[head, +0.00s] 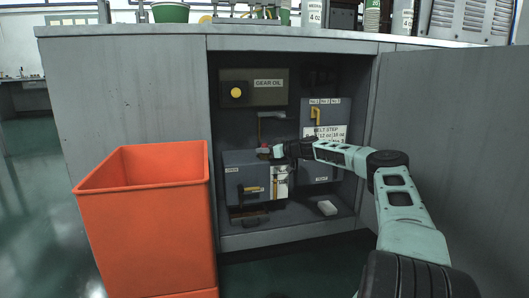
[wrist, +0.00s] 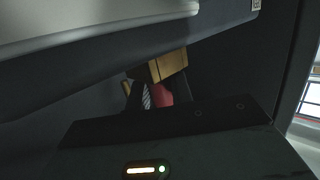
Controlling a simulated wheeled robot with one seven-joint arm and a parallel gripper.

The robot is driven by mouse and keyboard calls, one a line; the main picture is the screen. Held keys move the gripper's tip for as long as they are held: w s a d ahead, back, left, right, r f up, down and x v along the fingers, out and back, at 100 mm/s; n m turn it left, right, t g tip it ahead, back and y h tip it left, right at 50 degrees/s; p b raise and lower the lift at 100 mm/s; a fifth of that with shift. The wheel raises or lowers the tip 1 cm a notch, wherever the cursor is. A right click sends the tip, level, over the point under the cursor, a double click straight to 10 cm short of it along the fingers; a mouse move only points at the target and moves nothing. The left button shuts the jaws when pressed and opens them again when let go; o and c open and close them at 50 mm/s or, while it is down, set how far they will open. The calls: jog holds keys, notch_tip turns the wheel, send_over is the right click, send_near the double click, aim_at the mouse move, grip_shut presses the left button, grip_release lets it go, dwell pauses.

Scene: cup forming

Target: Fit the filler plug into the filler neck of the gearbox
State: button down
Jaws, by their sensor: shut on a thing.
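The gearbox (head: 236,168) is a grey box low inside the open cabinet, with a brass-coloured handle on its front. My gripper (head: 271,151) is just above the gearbox top, reaching in from the right. It is shut on a small red part, seemingly the filler plug (head: 263,150). In the wrist view the red plug (wrist: 165,95) shows between dark fingers, beside a striped, thread-like piece. A brass-coloured block (wrist: 168,66) is close to it; I cannot tell whether this is the filler neck or whether they touch. The neck is not clear in the head view.
The cabinet's right door (head: 445,130) stands open beside my arm. A gear oil tank (head: 265,98) hangs above the gearbox, and a grey belt-step panel (head: 335,108) stands at right. An orange bin (head: 145,225) stands front left.

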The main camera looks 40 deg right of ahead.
jog(key=shift+f, duration=0.6)
jog(key=c, duration=1.2)
grip_release()
jog(key=shift+f, duration=0.2)
jog(key=shift+c, duration=0.2)
jog(key=shift+a, duration=0.2)
jog(key=shift+r+p, duration=0.35)
jog(key=shift+r, duration=0.1)
jog(key=r+p+v, duration=0.1)
jog(key=p+v, duration=0.4)
jog(key=v, duration=0.7)
jog(key=shift+d, duration=0.2)
